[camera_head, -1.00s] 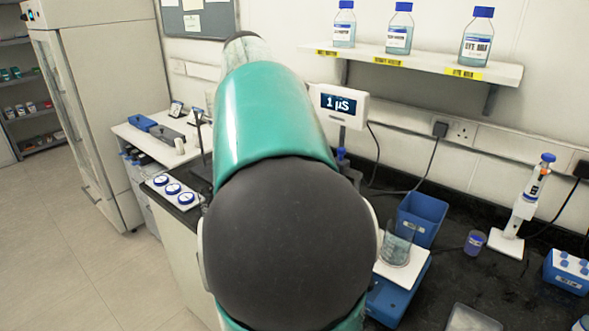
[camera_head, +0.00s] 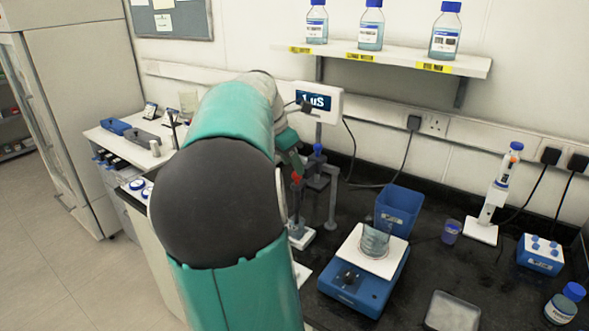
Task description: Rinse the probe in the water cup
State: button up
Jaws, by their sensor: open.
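My gripper (camera_head: 314,205) points down over the bench beside my arm and is partly hidden by it. It is open. A blue-capped slim piece (camera_head: 318,150), possibly the probe, stands just below the meter (camera_head: 318,101) reading 1 µS, close to my gripper. Its lower part is hidden behind grey parts, and I see no hold on it. A clear beaker (camera_head: 376,240) stands upright on the white plate of a blue stirrer (camera_head: 350,290), right of my gripper. Clear glass (camera_head: 295,228) shows below my gripper; I cannot tell which vessel is the water cup.
A blue bin (camera_head: 399,210) stands behind the beaker. To the right are a small purple cup (camera_head: 451,231), a white pipette stand (camera_head: 487,210), a blue rack (camera_head: 540,254) and a bottle (camera_head: 565,303). A shallow tray (camera_head: 453,312) lies in front. Black bench between them is clear.

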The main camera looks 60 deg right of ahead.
aim_at(295, 174)
jog(key=shift+x, duration=1.55)
grip_shut()
jog(key=shift+r, duration=3.15)
grip_release()
jog(key=shift+a, duration=0.1)
